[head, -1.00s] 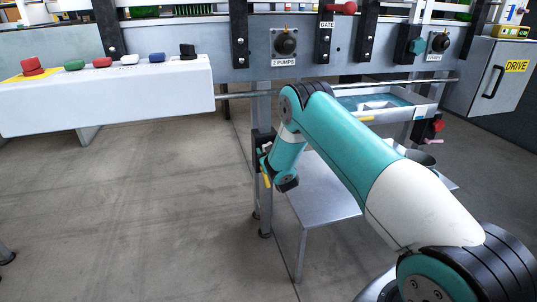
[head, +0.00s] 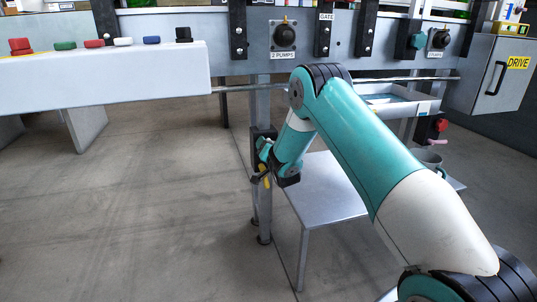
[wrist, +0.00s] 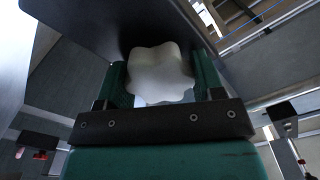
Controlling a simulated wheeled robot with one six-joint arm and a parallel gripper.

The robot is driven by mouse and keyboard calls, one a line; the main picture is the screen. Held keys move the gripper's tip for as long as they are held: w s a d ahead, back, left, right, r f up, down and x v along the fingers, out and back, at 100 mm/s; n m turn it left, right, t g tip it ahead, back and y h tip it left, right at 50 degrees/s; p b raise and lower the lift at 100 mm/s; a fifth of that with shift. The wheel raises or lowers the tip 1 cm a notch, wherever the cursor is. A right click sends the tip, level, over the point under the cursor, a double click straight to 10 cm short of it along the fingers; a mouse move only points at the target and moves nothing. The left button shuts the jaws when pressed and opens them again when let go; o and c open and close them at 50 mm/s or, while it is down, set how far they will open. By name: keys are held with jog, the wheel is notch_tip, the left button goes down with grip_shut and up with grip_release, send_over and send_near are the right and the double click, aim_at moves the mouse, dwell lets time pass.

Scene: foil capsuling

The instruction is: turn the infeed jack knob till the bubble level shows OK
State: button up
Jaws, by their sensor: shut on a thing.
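A white lobed knob (wrist: 161,78) shows in the middle of the wrist view, below a dark plate. My gripper (wrist: 162,84) has its two green fingers on either side of this knob and is shut on it. In the head view my gripper (head: 263,175) is low at the machine's front leg, beside a dark block (head: 264,143). The knob is hidden or too small to tell there. I cannot make out the bubble level or its reading in either view.
A control box (head: 110,88) with several coloured buttons juts out at the left. A low grey metal table (head: 325,190) stands right of the leg. A shallow tray (head: 395,104) hangs above it. The DRIVE cabinet (head: 490,75) is far right. The floor at left is clear.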

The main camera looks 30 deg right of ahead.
jog(key=shift+f+m+b, duration=0.15)
jog(key=shift+m+b, duration=0.9)
jog(key=shift+m, duration=0.45)
jog(key=o, duration=0.9)
jog(key=b+v, duration=1.2)
jog(key=v, duration=0.5)
jog(key=shift+s+b, duration=0.25)
jog(key=shift+b, duration=0.1)
